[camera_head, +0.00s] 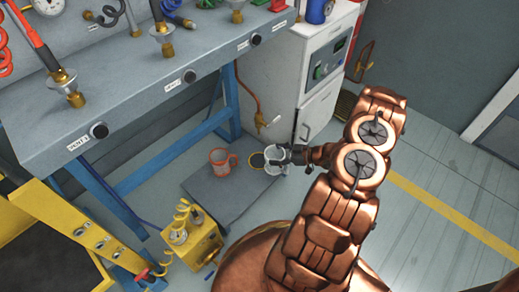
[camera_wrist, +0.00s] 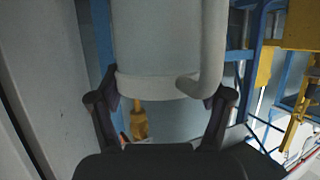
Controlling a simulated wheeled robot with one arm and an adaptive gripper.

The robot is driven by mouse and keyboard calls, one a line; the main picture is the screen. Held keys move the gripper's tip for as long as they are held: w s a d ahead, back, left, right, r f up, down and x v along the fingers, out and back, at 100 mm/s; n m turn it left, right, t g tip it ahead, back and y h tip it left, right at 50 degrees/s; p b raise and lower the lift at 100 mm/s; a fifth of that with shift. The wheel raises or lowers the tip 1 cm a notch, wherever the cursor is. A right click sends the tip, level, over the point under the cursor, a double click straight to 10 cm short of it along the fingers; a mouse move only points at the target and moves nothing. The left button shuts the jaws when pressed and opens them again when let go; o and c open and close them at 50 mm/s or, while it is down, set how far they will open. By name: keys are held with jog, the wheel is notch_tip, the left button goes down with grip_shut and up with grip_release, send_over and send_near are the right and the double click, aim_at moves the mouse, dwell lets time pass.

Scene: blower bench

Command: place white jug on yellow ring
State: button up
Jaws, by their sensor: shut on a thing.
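The white jug (camera_head: 274,163) is in my gripper (camera_head: 296,158), to the left of my arm in the head view. In the wrist view the jug (camera_wrist: 155,45) fills the upper middle, its handle on the right, with the gripper's fingers (camera_wrist: 160,103) on either side of it. My gripper is shut on the jug. The yellow ring (camera_head: 257,160) shows just left of the jug, on the dark mat, and the jug hides part of it. I cannot tell how high the jug is above the mat.
An orange mug (camera_head: 221,162) stands left of the ring on the grey mat (camera_head: 212,190). A yellow box with a coil (camera_head: 192,240) stands in front. The blue-legged bench (camera_head: 150,95) is behind, and a white cabinet (camera_head: 318,80) is at the back. Floor to the right is clear.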

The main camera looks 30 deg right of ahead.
jog(key=w+a+f+b, duration=0.1)
jog(key=w+f+b, duration=0.3)
jog(key=w, duration=0.5)
jog(key=shift+w+a+f, duration=0.2)
jog(key=shift+w, duration=0.2)
jog(key=o, duration=1.5)
jog(key=shift+f, duration=0.15)
